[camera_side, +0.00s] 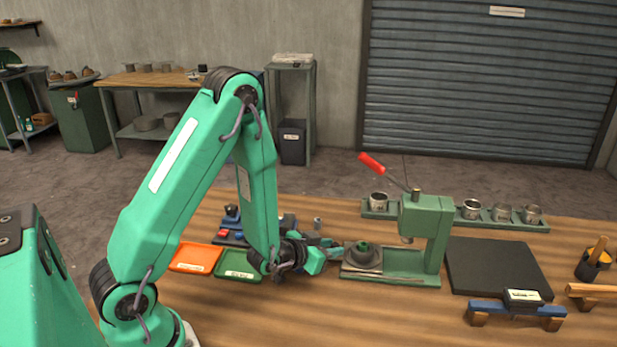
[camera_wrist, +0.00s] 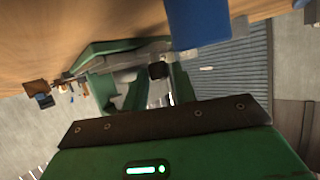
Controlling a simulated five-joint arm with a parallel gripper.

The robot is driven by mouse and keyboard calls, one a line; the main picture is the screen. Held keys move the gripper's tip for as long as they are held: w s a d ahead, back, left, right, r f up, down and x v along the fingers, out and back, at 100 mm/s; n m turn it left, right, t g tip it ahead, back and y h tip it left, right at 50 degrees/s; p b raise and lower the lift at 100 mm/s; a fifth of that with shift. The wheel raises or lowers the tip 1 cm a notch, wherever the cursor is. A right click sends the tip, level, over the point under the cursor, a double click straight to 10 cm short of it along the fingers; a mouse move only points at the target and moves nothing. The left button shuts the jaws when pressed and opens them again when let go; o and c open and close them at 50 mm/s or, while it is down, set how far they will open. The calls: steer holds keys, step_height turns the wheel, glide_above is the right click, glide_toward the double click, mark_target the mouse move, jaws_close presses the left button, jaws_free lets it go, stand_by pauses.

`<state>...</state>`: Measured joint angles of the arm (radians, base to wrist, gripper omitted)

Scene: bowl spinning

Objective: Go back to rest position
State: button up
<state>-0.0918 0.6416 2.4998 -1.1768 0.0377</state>
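My gripper (camera_side: 328,249) points right at the end of my green arm, low over the bench, just left of the green press (camera_side: 428,232). Its fingertips are small and close to the press base in the side view, and I cannot tell whether they touch it or how far apart they are. The press has a red-tipped lever (camera_side: 372,163) raised to the upper left. A dark round piece (camera_side: 363,254) sits on the left of the press base. The press also shows, tilted, in the wrist view (camera_wrist: 97,48). No held object is clearly visible.
An orange tray (camera_side: 195,258) and a green tray (camera_side: 238,266) lie left of my gripper. A rack (camera_side: 487,214) with several metal cups stands behind the press. A black mat (camera_side: 497,268) and a blue stand (camera_side: 516,310) are on the right. The front middle bench is clear.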

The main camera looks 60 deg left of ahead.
steer(key=shift+o, duration=1.3)
steer(key=shift+r, duration=0.1)
steer(key=shift+w+d+r+g, duration=0.1)
steer(key=shift+r+g, duration=0.05)
steer(key=shift+r, duration=0.45)
steer(key=shift+w+d+r+g, duration=0.1)
steer(key=shift+r+g, duration=0.05)
steer(key=shift+r, duration=0.4)
steer(key=s+d+r+g+h, duration=0.1)
steer(key=s+r+g, duration=0.2)
steer(key=s+r, duration=0.4)
steer(key=s+d+r+g, duration=0.2)
steer(key=s+r, duration=0.3)
steer(key=r, duration=0.4)
steer(key=s+r+g, duration=0.2)
steer(key=s+r, duration=0.1)
steer(key=s, duration=0.7)
steer(key=shift+d+r+m, duration=0.3)
